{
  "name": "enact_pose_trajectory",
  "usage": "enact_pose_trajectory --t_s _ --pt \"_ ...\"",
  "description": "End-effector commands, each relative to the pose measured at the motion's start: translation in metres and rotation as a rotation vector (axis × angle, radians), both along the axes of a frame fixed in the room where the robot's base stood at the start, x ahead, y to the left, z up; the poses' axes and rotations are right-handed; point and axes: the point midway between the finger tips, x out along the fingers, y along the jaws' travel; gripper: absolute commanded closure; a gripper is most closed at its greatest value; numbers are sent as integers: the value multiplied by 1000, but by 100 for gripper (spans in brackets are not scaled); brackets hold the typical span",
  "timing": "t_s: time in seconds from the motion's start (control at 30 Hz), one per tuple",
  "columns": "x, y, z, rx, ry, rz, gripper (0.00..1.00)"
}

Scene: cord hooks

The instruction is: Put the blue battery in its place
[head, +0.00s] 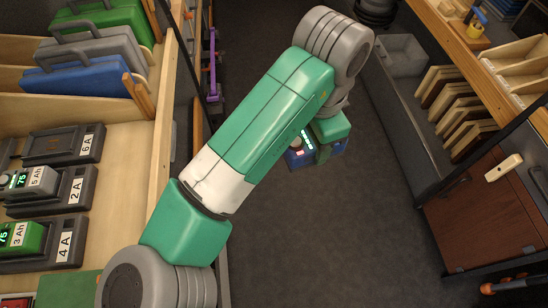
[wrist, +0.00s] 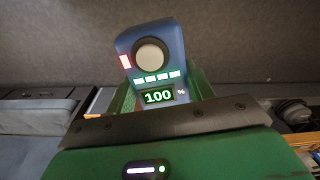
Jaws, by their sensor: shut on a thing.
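The blue battery (head: 298,158) is in my gripper (head: 322,150), held in the air over the aisle floor. In the wrist view the blue battery (wrist: 124,45) shows a round pale knob, a lit row of bars, a red patch and a "100 %" display. Its lower part is hidden by the gripper body. On the left bench, the charger marked 6 A (head: 62,143) looks empty. The charger marked 2 A (head: 72,187) holds a grey 5 Ah battery (head: 30,181). The charger marked 4 A (head: 66,243) holds a green 3 Ah battery (head: 22,237).
Blue, grey and green cases (head: 85,75) stand in wooden slots at the back of the left bench. A wooden rail (head: 168,130) edges that bench. Shelving and a brown cabinet (head: 480,210) line the right side. The dark floor (head: 330,240) between is clear.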

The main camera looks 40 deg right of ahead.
Motion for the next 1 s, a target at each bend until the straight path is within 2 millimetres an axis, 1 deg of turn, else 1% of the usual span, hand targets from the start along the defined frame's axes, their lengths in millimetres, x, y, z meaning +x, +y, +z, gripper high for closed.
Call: enact_pose_trajectory --t_s 0.03,0.07,0.1,0.17,0.2,0.27,0.3,0.4,0.5,0.53,0.6,0.77,0.83,0.87,1.0 --pt "17 30 -3 -2 4 -8 86" --pt "26 48 -7 -1 4 -24 86" --pt "37 72 -12 2 3 -44 86" --pt "50 108 -21 6 3 -73 86" --pt "57 132 -26 8 2 -94 86" --pt "63 165 -34 11 5 -121 86" --pt "66 185 -39 15 5 -137 86" --pt "69 226 -49 19 8 -171 86" --pt "69 253 -56 23 11 -196 86" --pt "69 258 -58 23 12 -201 86" --pt "68 266 -60 25 13 -210 86" --pt "69 271 -62 27 14 -215 86" --pt "72 281 -62 25 15 -213 86" --pt "75 288 -63 25 15 -211 86" --pt "88 327 -64 27 15 -210 86"
